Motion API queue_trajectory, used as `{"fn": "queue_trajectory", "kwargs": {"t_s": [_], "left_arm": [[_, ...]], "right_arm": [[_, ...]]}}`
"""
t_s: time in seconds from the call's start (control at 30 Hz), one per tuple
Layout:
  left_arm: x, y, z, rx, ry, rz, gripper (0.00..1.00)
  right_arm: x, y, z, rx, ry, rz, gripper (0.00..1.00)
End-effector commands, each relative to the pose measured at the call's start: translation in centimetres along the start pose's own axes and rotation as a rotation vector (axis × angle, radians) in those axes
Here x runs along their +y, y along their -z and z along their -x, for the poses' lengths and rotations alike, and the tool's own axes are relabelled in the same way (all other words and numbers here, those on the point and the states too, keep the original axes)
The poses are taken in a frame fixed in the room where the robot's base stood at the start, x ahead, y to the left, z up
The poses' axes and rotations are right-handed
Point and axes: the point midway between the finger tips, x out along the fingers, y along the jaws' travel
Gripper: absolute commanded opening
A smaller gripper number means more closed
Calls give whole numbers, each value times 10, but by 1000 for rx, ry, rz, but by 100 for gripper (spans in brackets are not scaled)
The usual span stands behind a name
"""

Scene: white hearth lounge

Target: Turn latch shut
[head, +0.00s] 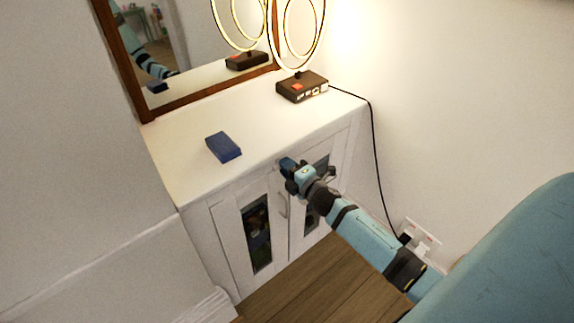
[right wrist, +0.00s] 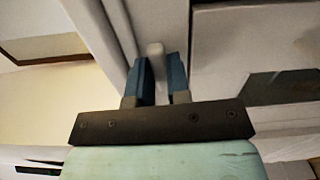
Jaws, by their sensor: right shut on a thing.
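The latch (right wrist: 156,52) is a small pale piece at the cabinet front, seen in the right wrist view between my two blue fingers. My right gripper (right wrist: 160,75) is shut on it. In the head view my right gripper (head: 287,164) is at the top of the white cabinet's doors, near where the two doors meet, and it hides the latch. The cabinet (head: 188,178) has a left door (head: 229,235) and a right door (head: 297,205), both with dark glass panes. Both doors look closed or nearly so. My left gripper is out of view.
A dark blue box (head: 223,147) lies on the cabinet top. A ring lamp with a brown base (head: 302,87) stands at the back, its black cord (head: 377,170) running down to a wall socket (head: 421,238). A brown-framed mirror (head: 190,98) stands behind.

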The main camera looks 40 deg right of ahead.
Motion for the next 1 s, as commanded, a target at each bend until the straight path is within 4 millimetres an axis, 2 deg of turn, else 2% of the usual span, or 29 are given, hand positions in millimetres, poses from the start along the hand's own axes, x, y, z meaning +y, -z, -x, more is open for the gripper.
{"fn": "queue_trajectory", "kwargs": {"t_s": [0.67, 0.7, 0.8, 1.0], "left_arm": [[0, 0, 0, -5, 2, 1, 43], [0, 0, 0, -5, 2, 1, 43], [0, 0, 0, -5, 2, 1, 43], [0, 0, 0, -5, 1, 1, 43]], "right_arm": [[-1, 1, 0, 1, 1, -64, 0], [-1, 1, 0, 1, 1, -64, 22], [-1, 1, 0, 1, 1, -64, 43], [-1, 0, 0, 0, 0, -62, 43]]}}
